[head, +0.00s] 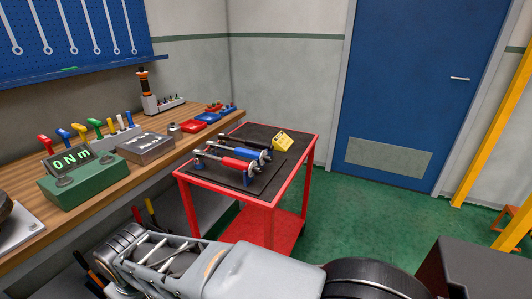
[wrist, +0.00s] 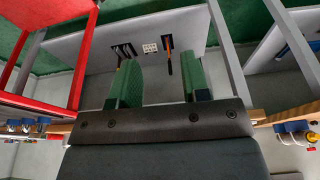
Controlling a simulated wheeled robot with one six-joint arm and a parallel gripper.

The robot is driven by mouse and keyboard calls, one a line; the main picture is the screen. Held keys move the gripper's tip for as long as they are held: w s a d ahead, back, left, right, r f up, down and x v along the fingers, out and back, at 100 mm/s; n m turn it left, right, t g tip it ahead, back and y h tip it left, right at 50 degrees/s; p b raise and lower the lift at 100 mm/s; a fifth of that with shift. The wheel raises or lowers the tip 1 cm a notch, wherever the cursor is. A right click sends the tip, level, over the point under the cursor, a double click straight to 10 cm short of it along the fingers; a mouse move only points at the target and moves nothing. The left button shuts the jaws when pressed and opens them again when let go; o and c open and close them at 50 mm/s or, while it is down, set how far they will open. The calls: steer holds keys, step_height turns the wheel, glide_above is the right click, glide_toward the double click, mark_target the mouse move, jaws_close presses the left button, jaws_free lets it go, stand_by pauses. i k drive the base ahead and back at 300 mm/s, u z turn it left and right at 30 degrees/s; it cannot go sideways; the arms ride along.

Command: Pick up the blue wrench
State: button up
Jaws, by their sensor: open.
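My gripper (wrist: 158,82) is open in the wrist view, its two green fingers apart with nothing between them. In the head view my arm lies low at the bottom, and its fingertips cannot be made out. A blue-handled tool (head: 64,136) also stands among coloured handles on the bench. I cannot tell for certain which of these is the blue wrench. My gripper is apart from all of them.
The wooden bench (head: 95,192) runs along the left wall with a green torque tester (head: 82,178) and a grey box (head: 146,148). A yellow device (head: 282,140) sits on the cart. Green floor is clear toward the blue door (head: 425,90).

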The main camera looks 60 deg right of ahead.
mark_target(212, 145)
steer(key=u, duration=1.3)
steer(key=k, duration=1.6)
steer(key=z, duration=1.65)
steer(key=i, duration=1)
